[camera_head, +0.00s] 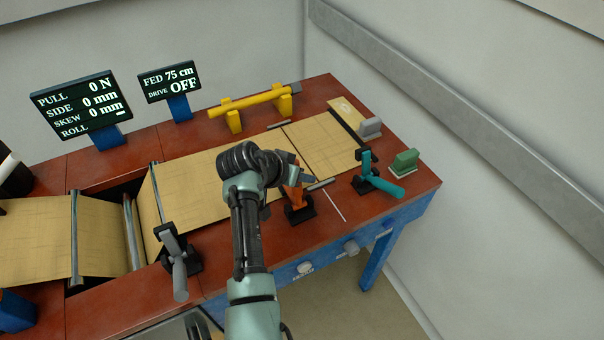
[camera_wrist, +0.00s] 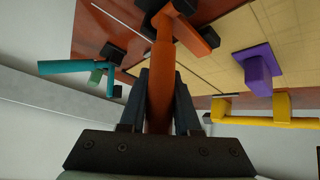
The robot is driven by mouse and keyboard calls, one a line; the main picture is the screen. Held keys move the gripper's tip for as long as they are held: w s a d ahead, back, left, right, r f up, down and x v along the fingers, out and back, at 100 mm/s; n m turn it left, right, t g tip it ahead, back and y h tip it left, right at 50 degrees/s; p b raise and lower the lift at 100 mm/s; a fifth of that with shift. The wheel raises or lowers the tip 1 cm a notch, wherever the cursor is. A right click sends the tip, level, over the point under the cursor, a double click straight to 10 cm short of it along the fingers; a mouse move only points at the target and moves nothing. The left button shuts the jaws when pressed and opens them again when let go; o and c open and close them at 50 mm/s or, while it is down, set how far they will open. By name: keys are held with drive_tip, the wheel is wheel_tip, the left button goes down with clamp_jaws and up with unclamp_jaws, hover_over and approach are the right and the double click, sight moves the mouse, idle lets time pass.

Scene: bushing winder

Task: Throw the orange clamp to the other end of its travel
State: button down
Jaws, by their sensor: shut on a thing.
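The orange clamp (camera_head: 296,203) stands on a black base near the front edge of the bench, beside the tan sheet (camera_head: 205,170). In the wrist view its orange handle (camera_wrist: 161,60) runs down between the two dark fingers of my gripper (camera_wrist: 160,80). My gripper is shut on this handle. In the wrist view an orange crosspiece and dark base parts show at the far end of the handle. In the head view my wrist hides part of the clamp and the grip.
A teal clamp (camera_head: 368,174) and green block (camera_head: 404,163) stand right of the orange clamp. A grey clamp (camera_head: 175,262) stands at the left front. A yellow bar (camera_head: 250,103) lies behind. A purple piece (camera_wrist: 258,70) shows in the wrist view. The display (camera_head: 170,82) reads drive OFF.

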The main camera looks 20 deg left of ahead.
drive_tip(key=shift+w+a+f+g+h, duration=0.1)
drive_tip(key=shift+w+a+g+h, duration=0.1)
drive_tip(key=shift+g+h, duration=0.1)
drive_tip(key=shift+s, duration=0.1)
idle(0.3)
drive_tip(key=c, duration=0.6)
unclamp_jaws()
drive_tip(key=shift+f, duration=0.1)
drive_tip(key=v, duration=1.3)
drive_tip(key=shift+a+b, duration=0.1)
drive_tip(key=shift+b, duration=0.25)
